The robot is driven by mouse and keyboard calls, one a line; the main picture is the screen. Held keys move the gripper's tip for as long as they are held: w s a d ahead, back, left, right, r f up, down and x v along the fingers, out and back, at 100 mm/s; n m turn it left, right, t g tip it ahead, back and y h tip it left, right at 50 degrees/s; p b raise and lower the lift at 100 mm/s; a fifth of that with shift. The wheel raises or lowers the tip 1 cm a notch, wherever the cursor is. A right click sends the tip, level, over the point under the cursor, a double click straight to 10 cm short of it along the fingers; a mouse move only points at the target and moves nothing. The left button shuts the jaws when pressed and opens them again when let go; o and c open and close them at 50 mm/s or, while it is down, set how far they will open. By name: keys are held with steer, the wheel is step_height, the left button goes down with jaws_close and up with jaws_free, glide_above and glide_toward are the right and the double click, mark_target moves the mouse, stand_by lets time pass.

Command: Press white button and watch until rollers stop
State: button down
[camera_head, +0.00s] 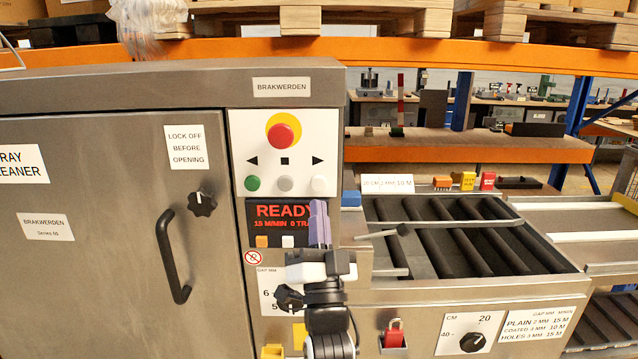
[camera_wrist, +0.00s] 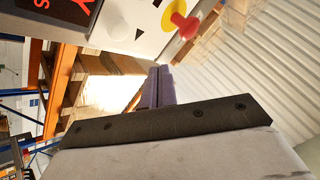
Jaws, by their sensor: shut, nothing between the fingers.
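A white round button (camera_head: 319,183) sits at the right end of a row on the control panel (camera_head: 300,118), beside a grey button (camera_head: 285,183) and a green button (camera_head: 252,183). The white button also shows at the top of the wrist view (camera_wrist: 118,28). My gripper (camera_head: 318,206) is shut and empty, its purple fingers pointing up just below the white button in the head view. In the wrist view its fingertips (camera_wrist: 159,72) look apart from the panel. A display (camera_head: 280,213) reads READY, partly hidden by the fingers. Dark rollers (camera_head: 450,235) lie in the conveyor at right.
A red stop button (camera_head: 283,136) on yellow is above the row. A smaller white key (camera_head: 288,241) sits below the display.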

mark_target(319, 184)
steer(key=w, duration=0.6)
steer(key=shift+p, duration=0.3)
steer(key=shift+w, duration=0.2)
stand_by(1.6)
steer(key=shift+w, duration=0.35)
